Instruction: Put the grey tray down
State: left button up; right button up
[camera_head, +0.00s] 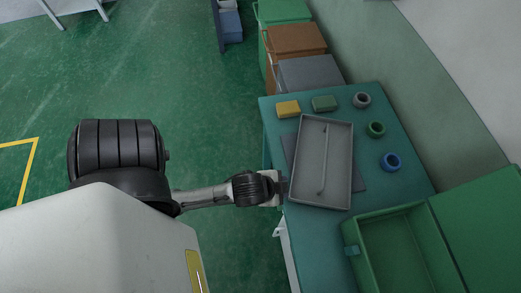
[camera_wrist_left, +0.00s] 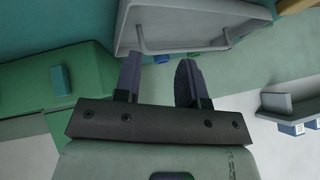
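The grey tray (camera_head: 310,190) is over the teal table, above a darker grey mat (camera_head: 358,181); whether it touches the mat I cannot tell. A thin grey bar runs lengthwise across it in the head view. In the left wrist view the tray (camera_wrist_left: 195,14) is at the top, with a handle-like bar (camera_wrist_left: 185,50) along its near side. My left gripper (camera_head: 283,189) is at the tray's left edge. In the left wrist view its two fingers (camera_wrist_left: 160,68) stand apart, close to the bar, with nothing clearly clamped between them. My right gripper is out of view.
A yellow block (camera_head: 288,109) and a green block (camera_head: 325,103) lie behind the tray. An open green box (camera_head: 365,262) stands in front. Bins (camera_head: 310,72) stand beyond the table.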

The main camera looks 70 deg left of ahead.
pick_arm(q)
jog(key=s+d+f+n+g+h, duration=0.1)
jog(key=s+f+n+g, duration=0.1)
jog(key=s+g, duration=0.2)
jog(key=s, duration=0.3)
jog(key=shift+s+d, duration=0.25)
jog(key=shift+s, duration=0.1)
